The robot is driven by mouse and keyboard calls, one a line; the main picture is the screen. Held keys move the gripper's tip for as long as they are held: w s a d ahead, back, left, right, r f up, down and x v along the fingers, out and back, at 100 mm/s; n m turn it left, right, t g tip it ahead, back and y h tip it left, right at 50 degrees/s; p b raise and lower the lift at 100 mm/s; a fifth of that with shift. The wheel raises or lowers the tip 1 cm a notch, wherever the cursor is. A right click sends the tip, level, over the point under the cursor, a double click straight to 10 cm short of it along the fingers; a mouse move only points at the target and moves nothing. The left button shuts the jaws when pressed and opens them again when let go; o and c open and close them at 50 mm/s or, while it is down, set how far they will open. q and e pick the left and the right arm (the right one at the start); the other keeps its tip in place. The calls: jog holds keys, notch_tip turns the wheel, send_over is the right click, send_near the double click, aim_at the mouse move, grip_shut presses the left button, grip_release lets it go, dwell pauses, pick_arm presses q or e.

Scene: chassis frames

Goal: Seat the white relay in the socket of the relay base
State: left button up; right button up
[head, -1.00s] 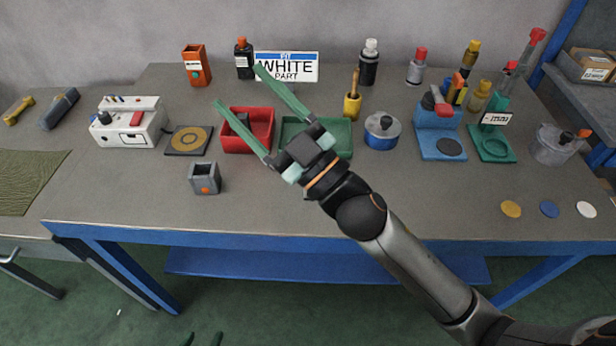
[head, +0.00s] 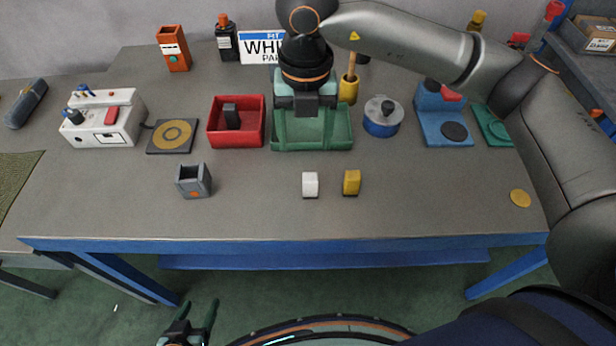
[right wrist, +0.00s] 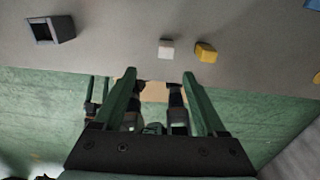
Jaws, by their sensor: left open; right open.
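The white relay (head: 310,185) stands on the grey table in front of the green tray. It also shows in the right wrist view (right wrist: 166,48). The relay base (head: 194,181) is a grey block with an orange dot and a dark open socket on top, to the left of the relay. It is at the upper left in the right wrist view (right wrist: 50,29). My right gripper (head: 304,128) is open and empty, its fingers reaching down over the green tray, behind the relay. My left gripper (head: 196,318) is open and empty, low in front of the table.
A yellow block (head: 351,182) stands just right of the relay. Behind are a red tray (head: 262,140) holding a dark block, the green tray (head: 340,144) and a blue-and-silver pot (head: 382,120). A sign (head: 262,45) is partly hidden. Table between base and relay is clear.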

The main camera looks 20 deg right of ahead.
aim_at(311, 177)
jog(key=f, duration=0.7)
jog(key=shift+d+p, duration=0.25)
jog(key=shift+p, duration=0.15)
jog(key=f, duration=0.2)
jog(key=f+p, duration=0.1)
jog(key=f, duration=0.1)
jog(key=shift+s+d, duration=0.15)
jog(key=shift+d, duration=0.1)
jog(key=shift+f, duration=0.65)
grip_shut()
